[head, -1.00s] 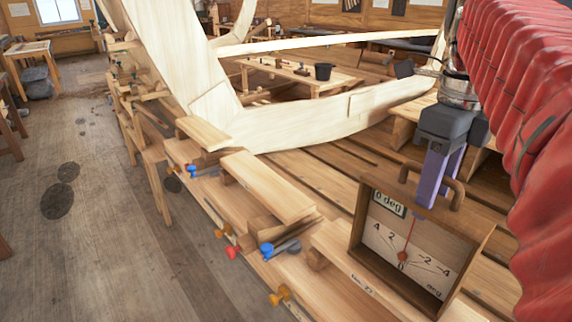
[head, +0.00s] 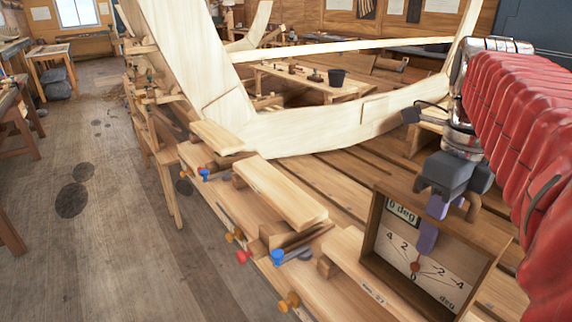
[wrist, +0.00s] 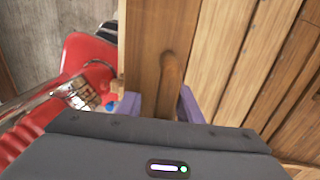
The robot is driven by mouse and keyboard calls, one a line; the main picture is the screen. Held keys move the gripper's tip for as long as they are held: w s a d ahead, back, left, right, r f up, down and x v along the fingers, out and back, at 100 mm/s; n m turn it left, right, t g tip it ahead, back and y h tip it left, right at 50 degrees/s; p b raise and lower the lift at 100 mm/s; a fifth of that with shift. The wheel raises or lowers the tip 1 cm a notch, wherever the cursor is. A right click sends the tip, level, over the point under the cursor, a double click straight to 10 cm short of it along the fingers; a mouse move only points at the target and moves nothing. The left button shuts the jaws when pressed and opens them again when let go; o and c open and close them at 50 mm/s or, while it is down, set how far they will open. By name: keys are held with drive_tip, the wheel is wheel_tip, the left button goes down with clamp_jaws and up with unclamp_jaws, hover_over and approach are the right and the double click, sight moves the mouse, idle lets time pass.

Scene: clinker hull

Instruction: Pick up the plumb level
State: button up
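The plumb level is a wooden box with a pale dial face (head: 397,248), a "0 deg" plate and a bar handle on top (head: 472,210). It stands tilted in the head view at lower right. My gripper (head: 435,222) is down at the top of it, and a purple finger overlaps the dial and hides most of the needle. In the wrist view the handle (wrist: 172,78) runs toward my gripper (wrist: 161,104), whose fingers are spread on either side of it. A gap shows by the handle. The finger ends are partly hidden.
Planks with blue, red and yellow clamp knobs (head: 278,257) lie left of the level. The pale hull timber (head: 330,125) rises behind. The floor (head: 110,235) at left is open.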

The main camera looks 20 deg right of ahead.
idle(0.5)
clamp_jaws()
idle(1.3)
